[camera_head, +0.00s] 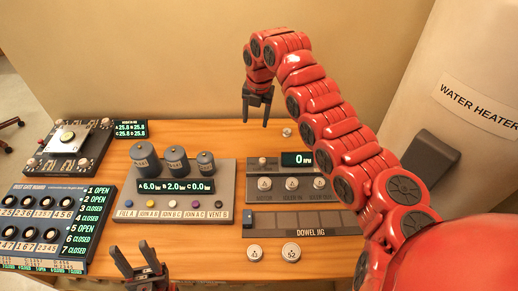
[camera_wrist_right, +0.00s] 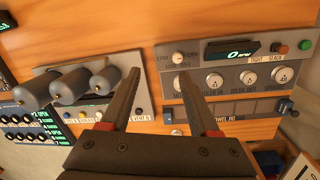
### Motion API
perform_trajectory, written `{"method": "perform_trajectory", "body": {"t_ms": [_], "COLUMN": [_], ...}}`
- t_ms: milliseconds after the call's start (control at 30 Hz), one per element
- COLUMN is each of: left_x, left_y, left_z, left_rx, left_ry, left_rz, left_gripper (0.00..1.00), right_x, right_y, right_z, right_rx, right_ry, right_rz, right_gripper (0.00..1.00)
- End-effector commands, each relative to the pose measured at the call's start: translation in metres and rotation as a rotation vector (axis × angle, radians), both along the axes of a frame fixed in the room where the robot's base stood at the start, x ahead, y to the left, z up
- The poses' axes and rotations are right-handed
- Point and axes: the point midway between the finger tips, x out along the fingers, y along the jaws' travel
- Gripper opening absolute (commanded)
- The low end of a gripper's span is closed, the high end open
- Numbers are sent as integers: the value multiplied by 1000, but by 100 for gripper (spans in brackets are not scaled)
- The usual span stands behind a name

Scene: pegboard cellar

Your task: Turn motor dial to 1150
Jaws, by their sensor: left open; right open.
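The motor dial (camera_head: 264,184) is the leftmost of a row of round white-topped dials on a grey panel (camera_head: 252,200). The panel's display (camera_head: 298,159) reads 0 RPM. In the right wrist view the motor dial is mostly hidden behind one finger, above its partly covered label; the display (camera_wrist_right: 232,50) shows there too. My right gripper (camera_head: 255,122) is open and empty, raised behind the panel in the head view. It also shows in the right wrist view (camera_wrist_right: 160,73). My left gripper (camera_head: 132,247) is open and empty at the front edge, left of centre.
A panel with grey cylinders (camera_head: 176,160) stands left of the motor panel. A dust gate board (camera_head: 50,225) is further left. The dowel jig (camera_head: 290,222) and two round discs (camera_head: 291,252) lie in front. My right arm covers the panel's right end.

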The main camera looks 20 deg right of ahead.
Motion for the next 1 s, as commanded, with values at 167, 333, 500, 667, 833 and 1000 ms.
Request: {"method": "perform_trajectory", "body": {"t_ms": [167,333,500,667,833,1000], "left_x": [0,0,0,0,0,0], "left_y": [0,0,0,0,0,0], "left_z": [1,4,16,30,43,50], "left_rx": [0,0,0,0,0,0], "left_ry": [0,0,0,0,0,0], "left_rz": [0,0,0,0,0,0], "left_gripper": [50,50,50,50,50,50], "right_x": [-30,-31,-32,-33,-33,-31], "right_y": [-14,-15,-16,-14,-14,-14], "right_z": [7,-6,-35,-74,-115,-145], "right_rx": [-72,-70,-67,-68,-68,-69], "right_ry": [106,111,116,115,115,109], "right_rz": [91,95,91,92,93,93], "right_gripper": [62,62,62,62,62,62]}}
